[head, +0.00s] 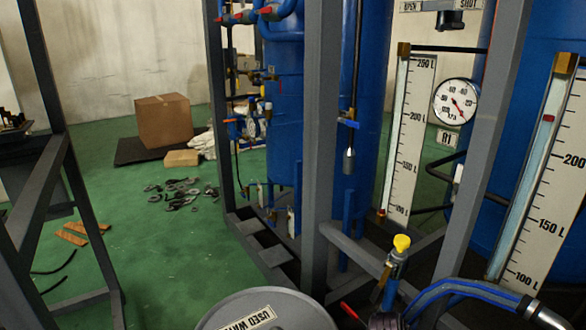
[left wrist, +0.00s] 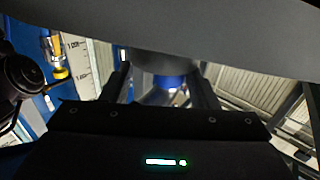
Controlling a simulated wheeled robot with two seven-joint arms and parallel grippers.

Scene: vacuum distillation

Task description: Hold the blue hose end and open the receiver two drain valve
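A blue hose (head: 455,287) curves in at the lower right of the head view and ends in a metal fitting (head: 540,314). A valve assembly with a yellow knob (head: 401,243) stands on a blue pipe left of the hose. A red lever (head: 350,311) shows low beside it. I cannot tell which of these is the receiver two drain valve. In the left wrist view, my left gripper (left wrist: 162,85) has its dark fingers apart, with a blurred blue and grey shape beyond them. A yellow part (left wrist: 60,73) shows at left there. My right gripper is not recognisable in either view.
Grey frame posts (head: 322,120) and level scales (head: 408,140) stand close by. A pressure gauge (head: 456,102) is at right. The green floor at left holds a cardboard box (head: 164,120).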

